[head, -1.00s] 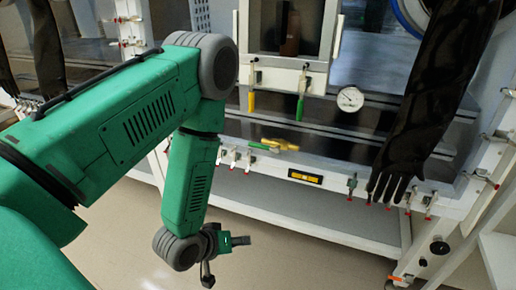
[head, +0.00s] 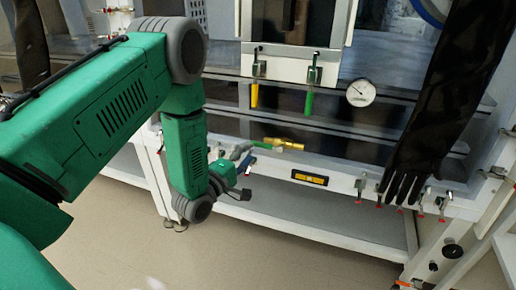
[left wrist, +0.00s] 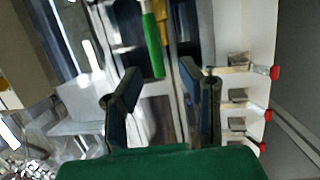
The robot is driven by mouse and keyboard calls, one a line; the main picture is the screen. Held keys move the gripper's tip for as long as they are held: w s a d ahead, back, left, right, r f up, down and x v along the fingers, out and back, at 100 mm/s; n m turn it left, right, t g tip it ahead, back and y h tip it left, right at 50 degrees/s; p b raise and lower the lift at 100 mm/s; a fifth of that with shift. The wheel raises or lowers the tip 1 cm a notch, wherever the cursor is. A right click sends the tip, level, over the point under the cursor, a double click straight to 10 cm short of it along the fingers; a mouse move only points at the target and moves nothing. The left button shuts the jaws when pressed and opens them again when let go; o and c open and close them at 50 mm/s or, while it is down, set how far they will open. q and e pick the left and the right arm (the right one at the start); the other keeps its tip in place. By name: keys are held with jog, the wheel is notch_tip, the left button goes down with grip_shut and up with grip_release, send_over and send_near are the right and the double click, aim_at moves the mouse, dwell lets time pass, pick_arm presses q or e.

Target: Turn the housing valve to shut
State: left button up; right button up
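A brass valve (head: 286,144) with a green lever (head: 240,151) sits low on the front of the glovebox, above the lower white rail. The lever points left from the brass body. In the left wrist view the green lever (left wrist: 153,45) lies ahead, at the upper middle, beyond the fingers. My left gripper (head: 243,181) is just below and near the lever in the head view. Its two dark fingers (left wrist: 163,105) stand apart with nothing between them. I see no contact with the lever. My right gripper is not in view.
Yellow (head: 254,95) and green (head: 308,103) handles hang below the window, left of a round gauge (head: 360,93). A black glove (head: 425,120) hangs at the right. Red-tipped clamps (left wrist: 262,115) line the rail. A lower shelf (head: 300,221) runs beneath.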

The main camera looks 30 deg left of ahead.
aim_at(257, 146)
pick_arm(q)
jog(key=w, duration=0.4)
jog(key=shift+w+d+r+b, duration=0.25)
jog(key=shift+w+d+b, duration=0.05)
jog(key=shift+d+b, duration=0.1)
jog(key=shift+w+d+r, duration=0.1)
jog(key=shift+w+d, duration=0.05)
jog(key=shift+d, duration=0.15)
jog(key=shift+a, duration=0.2)
jog(key=shift+a+f, duration=0.2)
jog(key=shift+a, duration=0.1)
grip_shut()
